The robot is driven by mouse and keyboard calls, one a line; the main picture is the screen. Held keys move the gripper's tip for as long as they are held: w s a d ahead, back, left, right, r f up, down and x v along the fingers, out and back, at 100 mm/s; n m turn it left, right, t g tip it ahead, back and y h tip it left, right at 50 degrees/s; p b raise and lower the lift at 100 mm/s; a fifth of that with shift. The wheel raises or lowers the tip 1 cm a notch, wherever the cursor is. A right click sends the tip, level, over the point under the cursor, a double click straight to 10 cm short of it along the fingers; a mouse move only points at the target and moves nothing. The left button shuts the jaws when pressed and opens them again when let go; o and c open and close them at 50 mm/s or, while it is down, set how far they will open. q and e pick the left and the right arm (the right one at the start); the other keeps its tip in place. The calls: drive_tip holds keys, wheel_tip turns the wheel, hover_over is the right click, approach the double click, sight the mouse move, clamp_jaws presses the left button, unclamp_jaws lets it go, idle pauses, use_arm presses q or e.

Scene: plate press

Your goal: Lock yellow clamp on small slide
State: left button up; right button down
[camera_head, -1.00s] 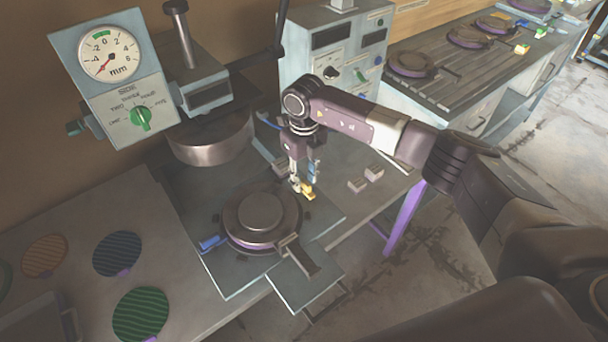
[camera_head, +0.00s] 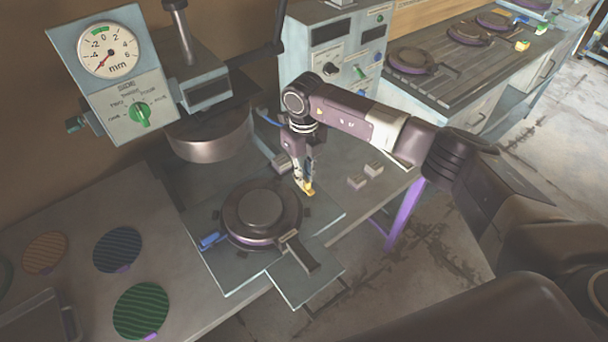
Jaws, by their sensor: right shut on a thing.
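The yellow clamp (camera_head: 309,189) sits at the back right edge of the round dark plate holder (camera_head: 262,208) on the small slide (camera_head: 293,283). My right gripper (camera_head: 305,184) reaches down from above and is shut on the yellow clamp; its fingers hide part of it. A blue clamp (camera_head: 210,241) sits on the left side of the holder. A dark handle (camera_head: 300,252) lies at the holder's front right. My left gripper is not in view.
A press head (camera_head: 208,135) hangs behind the slide, with a dial gauge (camera_head: 108,50) at left. Two small grey blocks (camera_head: 365,176) lie to the right of my gripper. Green, blue and orange discs (camera_head: 142,310) lie on the bench at left.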

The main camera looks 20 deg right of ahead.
drive_tip(key=m+b, duration=0.1)
drive_tip(key=m, duration=0.3)
drive_tip(key=shift+b, duration=0.35)
drive_tip(key=m+b, duration=0.1)
drive_tip(key=m, duration=0.4)
drive_tip(key=shift+m, duration=0.4)
drive_tip(key=m, duration=0.3)
drive_tip(key=shift+w+m+b, duration=0.1)
drive_tip(key=shift+m+b, duration=0.2)
drive_tip(key=shift+b, duration=0.1)
drive_tip(key=shift+r+m, duration=0.1)
drive_tip(key=shift+m, duration=1.9)
drive_tip(key=c, duration=2)
unclamp_jaws()
